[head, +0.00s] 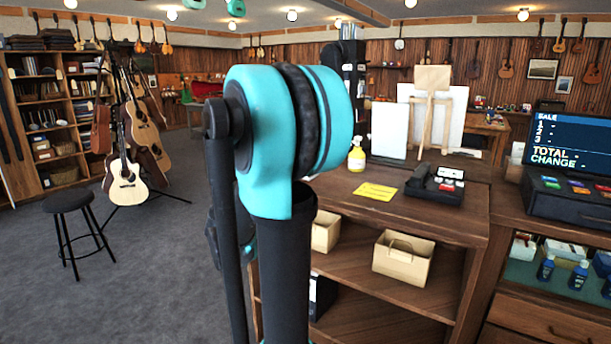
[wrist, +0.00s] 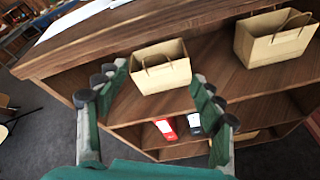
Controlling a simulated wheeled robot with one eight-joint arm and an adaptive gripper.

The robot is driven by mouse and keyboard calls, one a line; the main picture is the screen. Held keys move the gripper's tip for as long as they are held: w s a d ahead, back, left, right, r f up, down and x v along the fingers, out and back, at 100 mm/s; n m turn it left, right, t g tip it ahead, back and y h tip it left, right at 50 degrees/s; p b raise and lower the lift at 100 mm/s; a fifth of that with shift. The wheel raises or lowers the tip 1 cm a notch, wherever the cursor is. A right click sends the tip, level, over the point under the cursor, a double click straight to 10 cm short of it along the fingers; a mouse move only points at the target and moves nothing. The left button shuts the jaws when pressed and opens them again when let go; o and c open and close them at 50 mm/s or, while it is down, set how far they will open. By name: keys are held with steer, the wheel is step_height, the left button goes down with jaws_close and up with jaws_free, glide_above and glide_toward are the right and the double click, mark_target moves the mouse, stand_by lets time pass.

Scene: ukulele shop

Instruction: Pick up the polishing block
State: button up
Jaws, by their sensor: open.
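I cannot make out a polishing block for certain in either view. My gripper (wrist: 158,78) shows in the wrist view, its two green fingers spread apart with nothing between them. Beyond the fingertips is the wooden shelf unit (wrist: 95,48). On its lower shelf, seen between the fingers, are a small red and white item (wrist: 166,128) and a dark item with a white part (wrist: 195,125), too small to identify. In the head view my teal and black arm stands in the middle and hides part of the counter; the gripper's fingers cannot be made out there.
Two tan paper bags (wrist: 160,75) (wrist: 275,42) stand on the upper shelf. The counter holds a spray bottle (head: 356,159), yellow card (head: 375,191), card terminal (head: 435,186) and easel (head: 432,110). A stool (head: 72,202) and guitars (head: 125,180) stand left; carpet between is free.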

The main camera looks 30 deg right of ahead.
steer(key=w+d+r+n+t+h, duration=0.2)
steer(key=w+r+n+h, duration=0.1)
steer(key=w+r+n, duration=0.3)
steer(key=x, duration=0.3)
steer(key=r+x, duration=0.1)
steer(key=x, duration=0.3)
steer(key=s+x, duration=0.1)
steer(key=x, duration=0.2)
steer(key=shift+w+d+r, duration=0.15)
steer(key=shift+d+r, duration=0.1)
steer(key=shift+d, duration=0.4)
steer(key=shift+x, duration=2.95)
steer(key=shift+r, duration=0.1)
steer(key=c, duration=1.3)
steer(key=shift+o, duration=0.2)
